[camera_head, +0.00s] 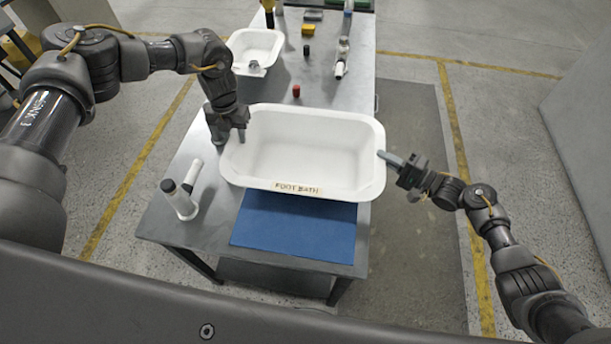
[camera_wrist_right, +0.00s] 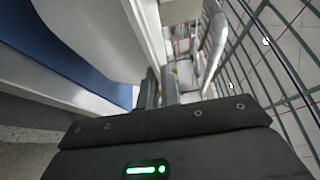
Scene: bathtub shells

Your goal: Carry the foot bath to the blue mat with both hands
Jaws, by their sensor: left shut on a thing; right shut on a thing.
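The foot bath (camera_head: 305,150) is a white rectangular tub with a "FOOT BATH" label on its near side. In the head view it is over the middle of the table and overlaps the far part of the blue mat (camera_head: 293,232). Whether it touches the table or mat is hard to tell. My left gripper (camera_head: 240,133) is shut on its left rim. My right gripper (camera_head: 386,157) is shut on its right rim. In the right wrist view the white tub wall (camera_wrist_right: 100,40) runs up to the fingers, with the blue mat (camera_wrist_right: 60,50) beyond it.
The grey table (camera_head: 170,215) has a smaller white basin (camera_head: 256,46) at its far left. A white and black item (camera_head: 181,200) stands left of the mat. A red item (camera_head: 296,91), a white bottle (camera_head: 340,69) and several small things lie behind the tub.

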